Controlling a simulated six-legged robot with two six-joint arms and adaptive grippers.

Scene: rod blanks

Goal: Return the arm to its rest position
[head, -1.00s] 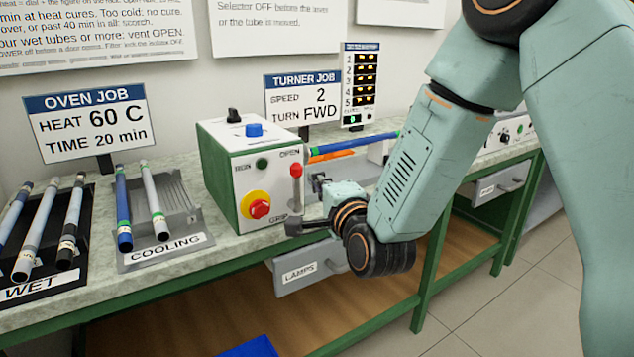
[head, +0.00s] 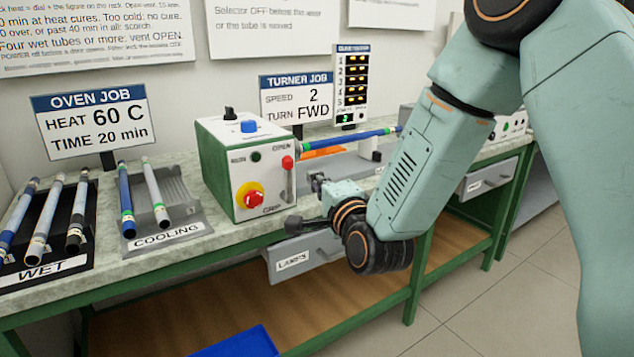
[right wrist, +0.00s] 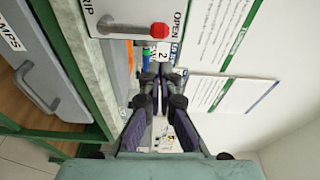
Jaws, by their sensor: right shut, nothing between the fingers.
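My right gripper (head: 317,181) shows in the head view, in front of the bench and just right of the white-and-green control box (head: 235,178). In the right wrist view its two dark fingers (right wrist: 160,75) are together with nothing between them. The gripper stands apart from the red-knobbed lever (head: 288,163), which is near the OPEN mark; that red knob also shows in the right wrist view (right wrist: 159,30). A blue tube (head: 350,138) lies along the turner behind my gripper. My right forearm hides part of the turner. My left gripper is not in view.
The WET rack (head: 87,255) with several tubes and the COOLING rack (head: 190,205) with two tubes stand at left. The LAMPS drawer (head: 325,255) is below my right gripper. A blue bin (head: 240,343) is at the bottom. Floor at right is clear.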

